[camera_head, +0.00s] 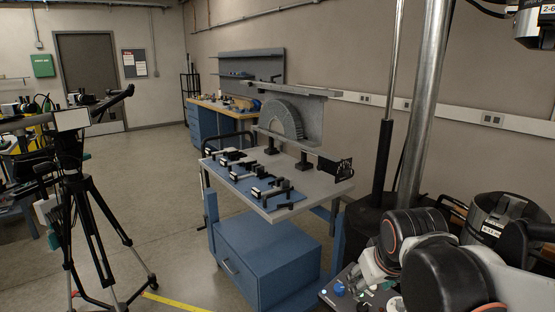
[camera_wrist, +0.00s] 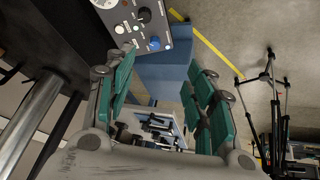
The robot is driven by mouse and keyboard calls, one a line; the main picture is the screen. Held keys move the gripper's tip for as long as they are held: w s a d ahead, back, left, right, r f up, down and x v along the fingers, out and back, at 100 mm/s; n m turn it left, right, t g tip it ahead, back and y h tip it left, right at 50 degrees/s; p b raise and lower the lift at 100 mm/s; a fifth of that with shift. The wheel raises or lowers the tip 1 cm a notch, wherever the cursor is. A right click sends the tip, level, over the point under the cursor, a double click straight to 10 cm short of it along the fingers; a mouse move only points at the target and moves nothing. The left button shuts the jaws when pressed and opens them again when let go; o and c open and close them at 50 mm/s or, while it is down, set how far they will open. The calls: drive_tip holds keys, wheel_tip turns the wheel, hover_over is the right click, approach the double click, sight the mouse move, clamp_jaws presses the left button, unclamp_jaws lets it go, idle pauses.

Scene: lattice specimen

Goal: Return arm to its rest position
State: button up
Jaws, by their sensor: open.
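My gripper (camera_wrist: 160,68) shows in the wrist view with its two green-padded fingers spread wide apart. Nothing is between the pads; the workbench and floor show in the gap. My arm (camera_head: 440,270) is bent at the lower right of the head view, its dark rounded joints close to the camera. In the head view I cannot clearly make out the fingers. The wheeled workbench (camera_head: 325,192) stands left of my arm, with several black clamp-like tools (camera_head: 270,190) on its blue mat. The bench also shows small between the fingers in the wrist view (camera_wrist: 165,118).
A control panel (camera_wrist: 135,22) with knobs and buttons is close by, at the upper left of the wrist view. A metal column (camera_head: 425,100) rises behind my arm. A black tripod (camera_head: 75,190) stands at left. Open floor (camera_head: 170,240) lies between tripod and workbench.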

drive_tip(key=s+m+t, duration=0.1)
drive_tip(key=s+m, duration=0.1)
drive_tip(key=s, duration=1)
drive_tip(key=shift+s+r, duration=0.15)
drive_tip(key=shift+s, duration=0.1)
